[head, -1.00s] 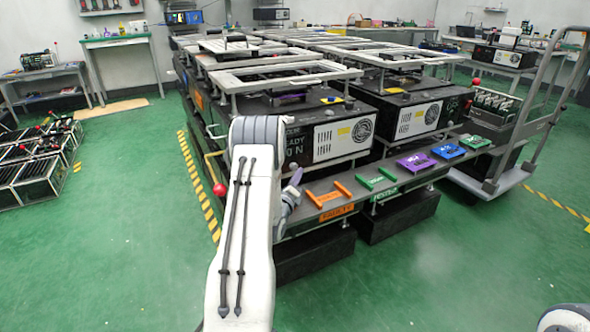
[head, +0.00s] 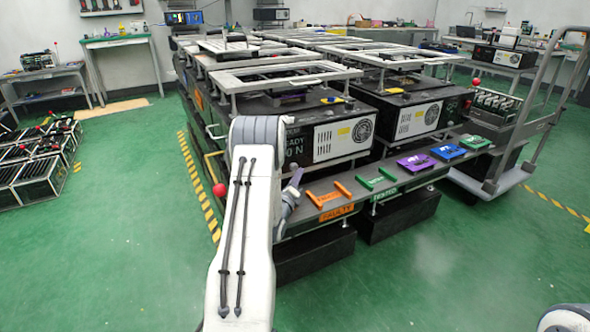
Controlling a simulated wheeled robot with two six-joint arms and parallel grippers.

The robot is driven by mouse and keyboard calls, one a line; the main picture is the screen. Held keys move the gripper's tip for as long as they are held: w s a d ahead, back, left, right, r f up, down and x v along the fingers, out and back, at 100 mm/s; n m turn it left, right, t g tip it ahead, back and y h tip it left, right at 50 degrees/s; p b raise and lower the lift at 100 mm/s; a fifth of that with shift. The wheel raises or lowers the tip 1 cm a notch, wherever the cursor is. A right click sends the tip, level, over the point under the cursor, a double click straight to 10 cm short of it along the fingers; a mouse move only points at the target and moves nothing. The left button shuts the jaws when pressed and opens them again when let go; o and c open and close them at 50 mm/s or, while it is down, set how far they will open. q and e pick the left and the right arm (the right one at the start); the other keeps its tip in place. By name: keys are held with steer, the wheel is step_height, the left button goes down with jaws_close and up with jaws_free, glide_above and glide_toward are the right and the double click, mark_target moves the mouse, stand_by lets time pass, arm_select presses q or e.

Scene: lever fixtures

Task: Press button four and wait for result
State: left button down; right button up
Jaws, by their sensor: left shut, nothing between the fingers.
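My left arm rises from the bottom and its upper part hides some of the bench front. My left gripper (head: 295,180) shows as a small dark grey and purple shape at the arm's right side, shut and empty, in front of the front shelf (head: 300,221). On that shelf lie a purple plate (head: 416,163), a blue plate (head: 447,152) and a green plate (head: 475,142), each with small marks on top. I cannot read a number four on any of them. My right gripper is out of view.
Orange handles (head: 329,194) and green handles (head: 376,179) lie on the shelf, above labels reading FAULTY and TESTED. Black units with fans (head: 341,142) stand behind. A red ball (head: 220,189) is left of my arm. A trolley (head: 500,185) stands right. Green floor in front is clear.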

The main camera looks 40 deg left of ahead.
arm_select(q)
steer(key=shift+a, duration=0.1)
stand_by(0.6)
steer(key=shift+w+a+b, duration=0.15)
steer(key=shift+a+b, duration=0.15)
steer(key=shift+w+a+b, duration=0.2)
steer(key=shift+a+b, duration=0.1)
steer(key=shift+a, duration=0.15)
stand_by(0.6)
steer(key=shift+d, duration=0.15)
stand_by(0.3)
steer(key=shift+s+d, duration=0.35)
steer(key=shift+d, duration=0.35)
steer(key=shift+d, duration=0.1)
steer(key=shift+s+d+b, duration=0.15)
steer(key=shift+s+d, duration=0.15)
steer(key=shift+d, duration=0.45)
steer(key=shift+s+d+b, duration=0.1)
steer(key=shift+s+d, duration=0.25)
steer(key=shift+d, duration=0.4)
steer(key=shift+s+d+b, duration=0.15)
steer(key=shift+s+d, duration=0.15)
steer(key=shift+d, duration=0.45)
